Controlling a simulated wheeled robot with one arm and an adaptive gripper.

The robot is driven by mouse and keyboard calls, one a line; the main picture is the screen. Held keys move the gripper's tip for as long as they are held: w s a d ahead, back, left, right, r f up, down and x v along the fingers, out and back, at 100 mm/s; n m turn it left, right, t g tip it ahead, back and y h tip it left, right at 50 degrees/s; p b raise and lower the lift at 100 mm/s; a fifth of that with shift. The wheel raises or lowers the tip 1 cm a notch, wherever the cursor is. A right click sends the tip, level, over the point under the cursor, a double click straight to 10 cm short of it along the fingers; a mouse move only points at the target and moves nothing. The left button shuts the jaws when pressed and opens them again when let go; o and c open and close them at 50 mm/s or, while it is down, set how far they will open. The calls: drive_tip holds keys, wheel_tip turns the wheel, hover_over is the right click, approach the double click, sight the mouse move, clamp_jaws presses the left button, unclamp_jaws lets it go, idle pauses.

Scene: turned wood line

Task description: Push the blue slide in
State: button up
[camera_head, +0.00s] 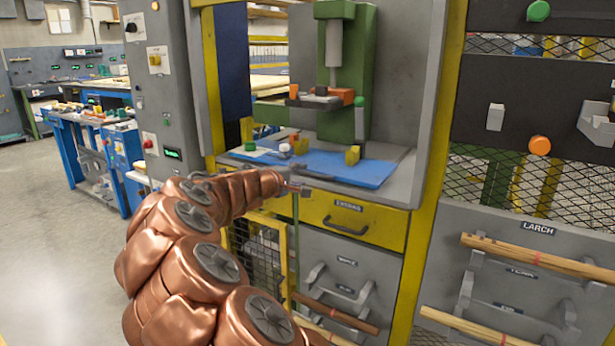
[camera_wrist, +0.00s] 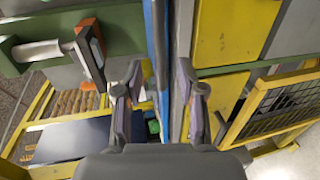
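The blue slide (camera_head: 362,172) is a flat blue plate lying on the grey bed of the green press. Its front edge reaches close to the bed's front edge. In the wrist view it shows edge-on as a narrow blue strip (camera_wrist: 151,28). My gripper (camera_head: 298,188) is in front of the bed, by its front edge and above the yellow drawer. In the wrist view my gripper's fingers (camera_wrist: 161,88) are apart with nothing held between them. They point toward the bed edge, one on each side of it in the picture. Whether they touch it I cannot tell.
Yellow blocks (camera_head: 352,155) and a green knob (camera_head: 250,146) stand on or by the slide. The green press (camera_head: 347,70) rises behind. Below are a yellow drawer (camera_head: 350,216) and a mesh door (camera_head: 258,252). Wooden rods (camera_head: 540,257) stick out at the right.

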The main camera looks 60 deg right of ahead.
sight(307, 174)
drive_tip(key=shift+x, duration=2.65)
drive_tip(key=shift+c, duration=0.3)
clamp_jaws()
